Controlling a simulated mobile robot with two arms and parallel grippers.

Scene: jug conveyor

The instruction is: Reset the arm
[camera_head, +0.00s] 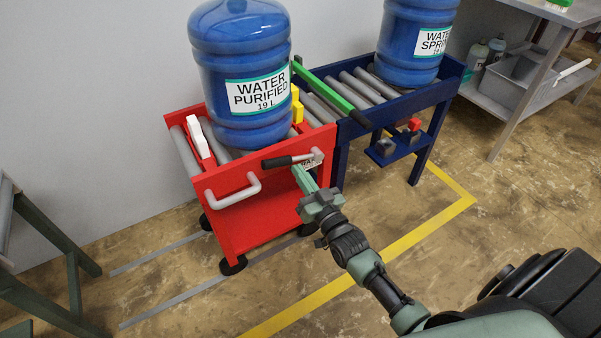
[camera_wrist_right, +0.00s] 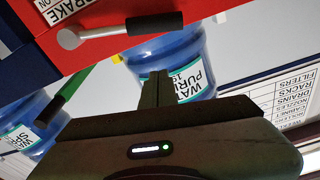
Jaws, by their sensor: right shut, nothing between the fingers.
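My right arm reaches in from the lower right of the head view. Its right gripper (camera_head: 306,182) is shut and empty, just in front of the red cart (camera_head: 245,226), a little below the brake lever (camera_head: 284,161). In the right wrist view, my shut fingers (camera_wrist_right: 155,90) stand upright in the middle. The brake lever's black grip (camera_wrist_right: 153,23) passes above them, and I see a gap between them. My left gripper is not in view.
A blue jug (camera_head: 243,60) stands on the red cart's rollers, and another (camera_head: 414,45) on the navy roller conveyor (camera_head: 440,92). A grey table (camera_head: 550,52) with bins stands right. Open floor lies right of the yellow line.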

